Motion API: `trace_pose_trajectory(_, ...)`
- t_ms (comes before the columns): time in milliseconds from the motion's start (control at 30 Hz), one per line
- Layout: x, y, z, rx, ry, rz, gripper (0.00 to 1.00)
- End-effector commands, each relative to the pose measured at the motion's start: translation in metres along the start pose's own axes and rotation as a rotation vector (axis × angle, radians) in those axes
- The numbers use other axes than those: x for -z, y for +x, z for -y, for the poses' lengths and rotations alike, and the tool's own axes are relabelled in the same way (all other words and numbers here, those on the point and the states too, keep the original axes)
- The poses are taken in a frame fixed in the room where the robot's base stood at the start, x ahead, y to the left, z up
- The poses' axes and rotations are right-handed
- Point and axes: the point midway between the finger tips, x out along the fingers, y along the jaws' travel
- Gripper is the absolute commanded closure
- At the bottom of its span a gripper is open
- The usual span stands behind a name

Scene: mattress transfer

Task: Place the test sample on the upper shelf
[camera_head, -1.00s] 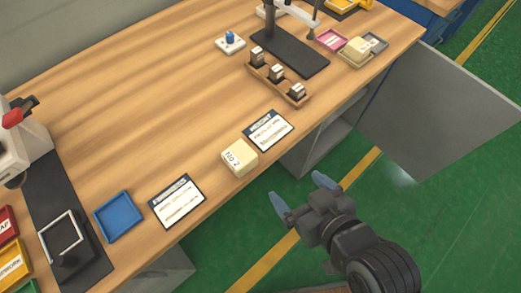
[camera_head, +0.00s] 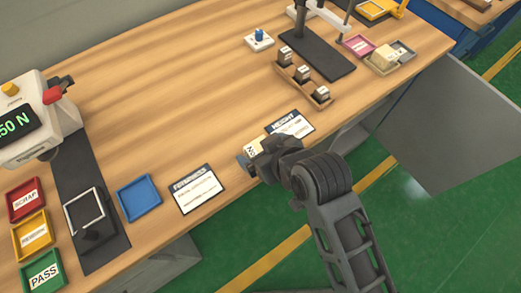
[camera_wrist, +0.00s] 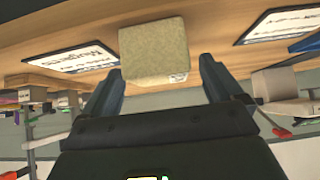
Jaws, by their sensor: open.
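A pale yellow foam block (camera_head: 251,147), a likely test sample, sits near the front edge of the wooden bench beside the height card, mostly hidden by my gripper in the head view. In the wrist view the block (camera_wrist: 153,45) lies ahead, between and slightly beyond the finger lines. My gripper (camera_wrist: 160,70) is open, with a blue finger on each side and nothing held. A second pale block (camera_head: 383,57) lies in a tray at the far right. No shelf can be clearly picked out; a grey cabinet with an open door (camera_head: 440,125) stands under the bench.
A height card (camera_head: 290,124) and another card (camera_head: 197,188) flank the block. A blue tray (camera_head: 139,197), red, yellow and green trays and a test machine (camera_head: 35,120) stand left. A wooden weight rack (camera_head: 303,88) and a stand are behind. The bench's middle is clear.

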Motion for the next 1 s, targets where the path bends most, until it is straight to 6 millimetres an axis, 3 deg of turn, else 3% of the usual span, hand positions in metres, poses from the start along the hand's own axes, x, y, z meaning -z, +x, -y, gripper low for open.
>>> trace_pose_trajectory(200, 0.001, 0.024, 0.0, -0.001, 0.0, -0.001, 0.06)
trace_pose_trajectory(500, 0.0, 0.028, 0.0, -0.001, 0.0, -0.001, 0.07)
trace_pose_trajectory(1000, 0.0, 0.027, 0.0, -0.001, 0.0, -0.001, 0.55)
